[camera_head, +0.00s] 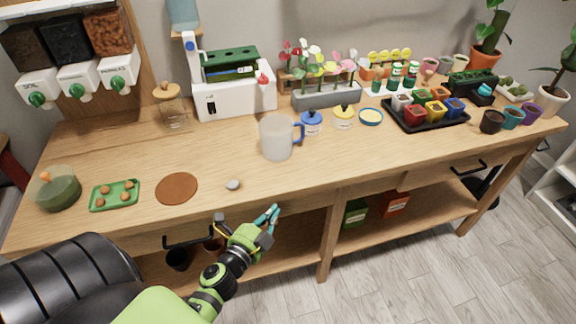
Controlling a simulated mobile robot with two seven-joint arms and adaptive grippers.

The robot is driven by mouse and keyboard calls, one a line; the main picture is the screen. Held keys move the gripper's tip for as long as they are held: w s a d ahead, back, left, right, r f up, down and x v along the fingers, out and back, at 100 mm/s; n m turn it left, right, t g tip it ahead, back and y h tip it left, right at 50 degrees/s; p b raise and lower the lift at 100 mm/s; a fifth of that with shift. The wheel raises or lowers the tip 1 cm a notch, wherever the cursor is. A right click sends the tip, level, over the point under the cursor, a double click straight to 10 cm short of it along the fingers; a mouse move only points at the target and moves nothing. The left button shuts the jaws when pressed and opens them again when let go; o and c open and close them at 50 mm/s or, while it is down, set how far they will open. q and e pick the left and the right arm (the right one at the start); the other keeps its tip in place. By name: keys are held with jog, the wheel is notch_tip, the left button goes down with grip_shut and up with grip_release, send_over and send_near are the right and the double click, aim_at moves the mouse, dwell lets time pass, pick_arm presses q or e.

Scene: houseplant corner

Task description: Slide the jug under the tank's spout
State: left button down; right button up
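The jug (277,138) is a frosted, pale cup with a blue handle on its right side. It stands upright near the middle of the wooden bench. A light-blue tank (183,14), cut off by the top edge, sits on a wooden support at the back left, with a white and blue spout (189,43) below it. The jug is to the right of the spout and nearer the front. My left gripper (268,217) is at the bench's front edge, in front of the jug and apart from it. Its cyan-tipped fingers are open and empty. My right gripper is not in view.
A white machine (222,104) and a glass jar with a wooden lid (172,111) stand behind the jug. A blue-lidded pot (312,124) is close by its handle. A grey stone (233,184) and a brown mat (177,189) lie front left; bare bench surrounds them.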

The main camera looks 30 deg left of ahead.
aim_at(283, 137)
pick_arm(q)
jog(key=r, duration=0.2)
jog(key=r+m+t, duration=0.1)
jog(key=r, duration=0.1)
jog(key=a+r+m, duration=0.1)
jog(key=r, duration=0.1)
jog(key=shift+w+a+r+t, duration=0.1)
jog(key=shift+r+t, duration=0.05)
jog(key=shift+t, duration=0.15)
jog(key=w, duration=0.3)
jog(key=w+p, duration=0.1)
jog(key=w, duration=0.3)
jog(key=w+a+p, duration=0.1)
jog(key=w, duration=0.2)
jog(key=shift+w+r, duration=0.1)
jog(key=shift+w, duration=0.1)
jog(key=shift+w+a, duration=0.7)
jog(key=shift+a, duration=0.25)
jog(key=shift+w+a, duration=0.3)
jog(key=shift+a, duration=0.2)
